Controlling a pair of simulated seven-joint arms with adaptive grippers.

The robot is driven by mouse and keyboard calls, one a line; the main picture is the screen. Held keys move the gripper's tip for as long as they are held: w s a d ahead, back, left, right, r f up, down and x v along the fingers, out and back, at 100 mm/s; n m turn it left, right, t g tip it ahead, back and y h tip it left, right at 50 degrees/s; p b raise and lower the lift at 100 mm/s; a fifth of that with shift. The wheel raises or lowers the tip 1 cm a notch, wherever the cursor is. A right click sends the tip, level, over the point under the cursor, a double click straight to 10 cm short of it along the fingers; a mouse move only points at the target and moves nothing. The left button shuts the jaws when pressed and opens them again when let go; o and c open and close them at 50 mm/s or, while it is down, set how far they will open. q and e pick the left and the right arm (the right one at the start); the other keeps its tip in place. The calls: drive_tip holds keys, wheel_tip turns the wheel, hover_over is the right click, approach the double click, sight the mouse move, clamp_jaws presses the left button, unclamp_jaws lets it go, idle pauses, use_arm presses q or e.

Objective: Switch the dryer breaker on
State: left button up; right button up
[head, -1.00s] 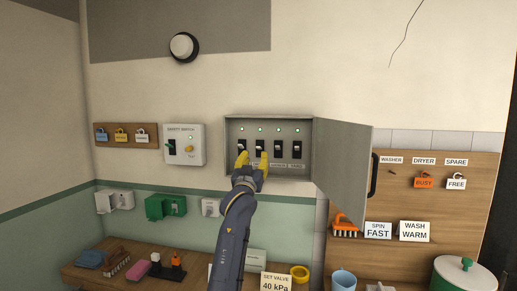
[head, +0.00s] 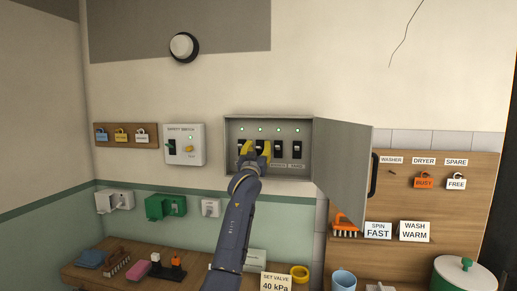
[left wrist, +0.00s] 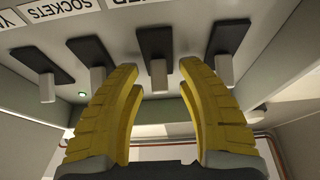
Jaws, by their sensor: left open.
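The grey breaker box (head: 231,167) is on the wall with its door (head: 343,165) swung open to the right. It holds a row of black breakers with pale levers, and small green lights show above them. My left gripper (head: 257,150) is open in front of the left half of the row and partly hides the breakers there. In the left wrist view my yellow fingers (left wrist: 158,80) stand on either side of one breaker lever (left wrist: 158,76), apart from each other. The label near this breaker is cut off to "ER", so its full name cannot be read. My right gripper is not in view.
A white safety switch box (head: 184,157) is left of the breaker box. A tag board (head: 405,199) with washer, dryer and spare labels hangs at the right. A shelf below holds brushes, a yellow ring (head: 300,273) and cards.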

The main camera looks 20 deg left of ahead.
use_arm(q)
drive_tip(key=shift+c, duration=0.2)
clamp_jaws()
drive_tip(key=shift+r, duration=0.15)
drive_tip(key=shift+r+g, duration=0.1)
drive_tip(key=shift+g, duration=0.9)
drive_tip(key=shift+w, duration=0.1)
drive_tip(key=shift+o, duration=0.2)
unclamp_jaws()
